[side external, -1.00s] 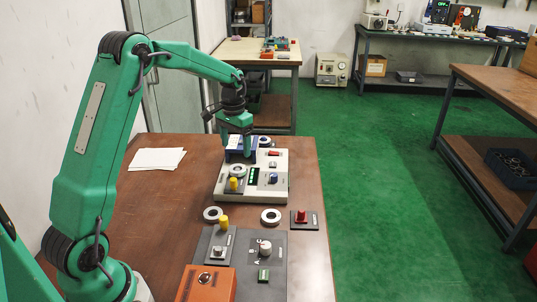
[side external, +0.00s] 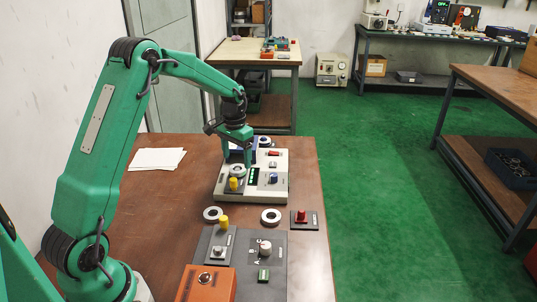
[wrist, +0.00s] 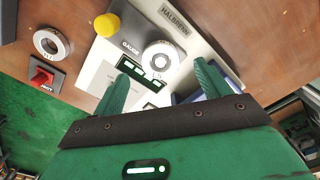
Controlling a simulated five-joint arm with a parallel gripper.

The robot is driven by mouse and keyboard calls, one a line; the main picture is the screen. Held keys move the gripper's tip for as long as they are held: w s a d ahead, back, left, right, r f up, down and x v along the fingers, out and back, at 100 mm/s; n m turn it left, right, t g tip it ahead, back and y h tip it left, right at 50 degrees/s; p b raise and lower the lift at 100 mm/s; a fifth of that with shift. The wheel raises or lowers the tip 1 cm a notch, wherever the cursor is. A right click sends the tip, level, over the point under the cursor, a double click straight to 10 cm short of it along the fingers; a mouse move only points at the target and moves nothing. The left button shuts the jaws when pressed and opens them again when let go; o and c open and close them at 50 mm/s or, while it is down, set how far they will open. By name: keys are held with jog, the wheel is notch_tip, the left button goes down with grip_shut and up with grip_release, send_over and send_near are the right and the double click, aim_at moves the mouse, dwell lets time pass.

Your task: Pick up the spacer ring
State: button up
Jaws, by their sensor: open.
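A pale ring (side external: 237,171) lies on the gauge instrument (side external: 279,190); in the wrist view this ring (wrist: 160,57) lies between and just ahead of my fingertips. My gripper (side external: 237,161) is open and empty, pointing down above that ring, with one finger on each side. It also shows in the wrist view (wrist: 163,73). Similar rings lie on the table at front left (side external: 213,214) and front middle (side external: 270,216), and another (side external: 265,141) is behind the instrument. The labels are too small to tell which is the spacer ring.
A yellow knob (side external: 233,184) stands close in front of the ring on the gauge. A dark blue block (side external: 236,152) is behind it. A red switch (side external: 301,216), a dark panel (side external: 265,270) and an orange box (side external: 205,284) are nearer. White papers (side external: 157,159) lie at left.

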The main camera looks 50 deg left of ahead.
aim_at(237, 169)
jog(key=shift+f, duration=1.75)
jog(key=c, duration=1.3)
jog(key=shift+r, duration=0.2)
jog(key=shift+r, duration=0.55)
jog(key=r, duration=0.3)
jog(key=shift+d+r, duration=0.1)
jog(key=shift+d, duration=0.25)
jog(key=s+d+r, duration=0.1)
jog(key=d+r, duration=0.5)
jog(key=d, duration=0.4)
jog(key=shift+s+d+r, duration=0.2)
jog(key=shift+s+d, duration=0.2)
